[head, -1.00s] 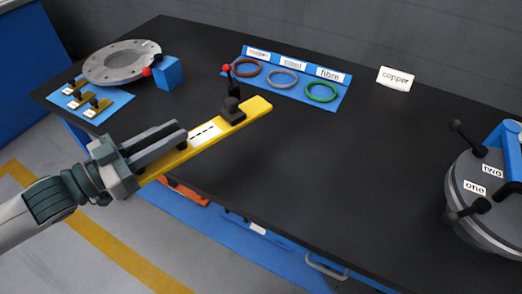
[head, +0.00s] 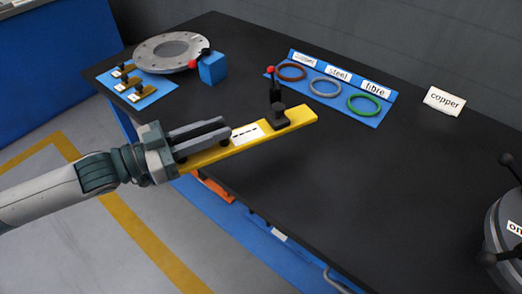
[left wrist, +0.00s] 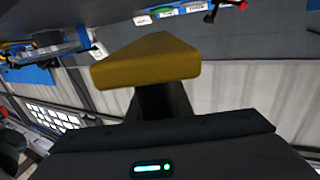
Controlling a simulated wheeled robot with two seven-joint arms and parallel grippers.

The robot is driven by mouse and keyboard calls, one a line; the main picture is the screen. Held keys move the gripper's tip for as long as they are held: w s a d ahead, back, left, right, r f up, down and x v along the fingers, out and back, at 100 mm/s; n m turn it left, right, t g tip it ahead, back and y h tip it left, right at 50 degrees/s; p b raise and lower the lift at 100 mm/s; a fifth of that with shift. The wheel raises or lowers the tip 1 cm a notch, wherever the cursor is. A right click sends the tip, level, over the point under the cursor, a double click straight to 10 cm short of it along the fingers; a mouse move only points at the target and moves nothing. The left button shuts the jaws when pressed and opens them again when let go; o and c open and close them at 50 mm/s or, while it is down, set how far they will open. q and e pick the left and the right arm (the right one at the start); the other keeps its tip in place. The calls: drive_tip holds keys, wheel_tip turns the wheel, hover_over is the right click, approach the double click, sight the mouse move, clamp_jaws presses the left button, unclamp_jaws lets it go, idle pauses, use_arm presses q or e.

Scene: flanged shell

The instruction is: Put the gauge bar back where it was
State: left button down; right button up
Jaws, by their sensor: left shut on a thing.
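The gauge bar (head: 300,116) is a long flat yellow bar with a white marked label and a black knob on top. My left gripper (head: 228,130) is shut on its near-left part, in the head view. The bar is held out over the black table near its front edge, pointing right and away; the exact gap to the table is hard to tell. In the left wrist view a yellow block, the bar's end (left wrist: 147,62), shows close up above a dark post. My right gripper is not in view.
The black table (head: 330,190) is clear in the middle. A flanged ring (head: 150,52), blue cube (head: 212,68), small blue plate (head: 145,97) and blue ring rack (head: 330,103) stand at the back. A red-tipped lever stands behind the bar.

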sight(257, 138)
use_arm(q)
drive_tip(key=w+d+f, duration=0.1)
drive_tip(key=d, duration=0.1)
drive_tip(key=w+d+f, duration=0.1)
drive_tip(key=d+f, duration=0.1)
drive_tip(key=d, duration=0.1)
drive_tip(key=d+f+p, duration=0.1)
drive_tip(key=d+f, duration=0.1)
drive_tip(key=d, duration=0.1)
drive_tip(key=shift+w+d, duration=0.15)
drive_tip(key=shift+w, duration=0.25)
drive_tip(key=shift+w+d+f, duration=0.1)
drive_tip(key=shift+d+f, duration=0.05)
drive_tip(key=shift+d, duration=0.2)
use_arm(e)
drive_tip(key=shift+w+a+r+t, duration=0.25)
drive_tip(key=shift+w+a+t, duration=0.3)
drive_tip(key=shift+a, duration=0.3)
use_arm(q)
drive_tip(key=shift+f, duration=0.1)
drive_tip(key=shift+f, duration=1.95)
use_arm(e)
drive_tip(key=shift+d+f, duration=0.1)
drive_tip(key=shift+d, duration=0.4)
use_arm(q)
drive_tip(key=shift+f, duration=0.1)
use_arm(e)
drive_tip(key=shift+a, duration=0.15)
